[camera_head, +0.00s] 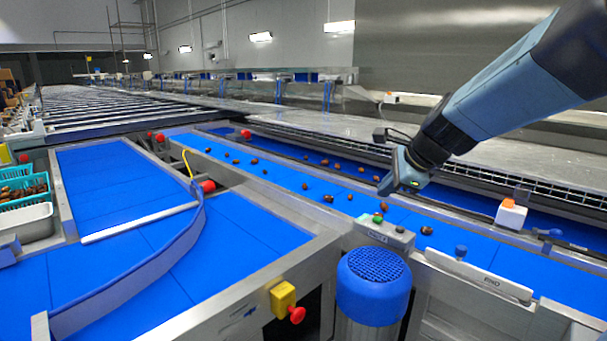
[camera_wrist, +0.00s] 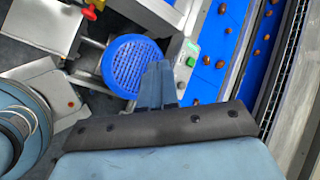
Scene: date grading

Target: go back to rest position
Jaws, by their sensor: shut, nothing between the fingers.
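My gripper (camera_head: 386,188) is at the end of my blue arm, which reaches in from the upper right in the head view. It hangs above the blue belt (camera_head: 283,178) that carries scattered brown dates, close to the green-button control box. In the wrist view my gripper (camera_wrist: 158,68) points up the picture with its fingers together and nothing between them. Dates (camera_wrist: 207,60) lie on the belt to its right, apart from the fingers.
A blue round motor cover (camera_head: 373,268) stands beside the control box (camera_head: 385,234). A white box with an orange top (camera_head: 511,213) sits on the belt's far rail. A turquoise crate of dates (camera_head: 22,187) stands at the left. The wide left belt (camera_head: 110,176) is bare.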

